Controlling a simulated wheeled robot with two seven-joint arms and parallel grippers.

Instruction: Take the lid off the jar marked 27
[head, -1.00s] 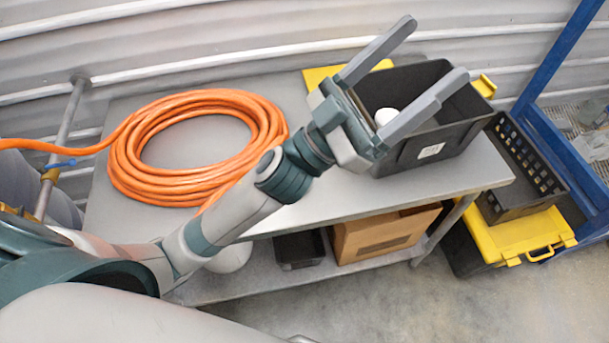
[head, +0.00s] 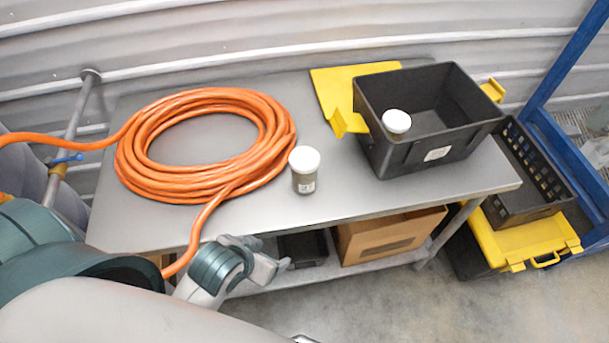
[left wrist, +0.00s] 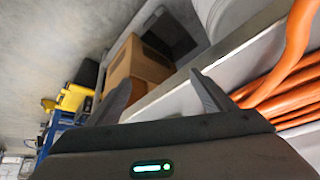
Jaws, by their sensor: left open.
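A jar (head: 304,178) with a white lid stands upright on the grey table, right of the orange hose coil, in the head view. It has a small label whose marking is too small to read. A second white lid (head: 397,121) shows inside the black bin (head: 405,152); the body below it is mostly hidden, and no number can be read. My left gripper (head: 262,262) is near the table's front edge, below and left of the standing jar and apart from it. In the left wrist view its fingers (left wrist: 160,80) are spread and empty. My right gripper is not in view.
The orange hose coil (head: 128,170) covers the table's left part. Below are a cardboard box (head: 375,238) and a dark tray (head: 303,248). A yellow-lidded crate (head: 520,240) stands at the right.

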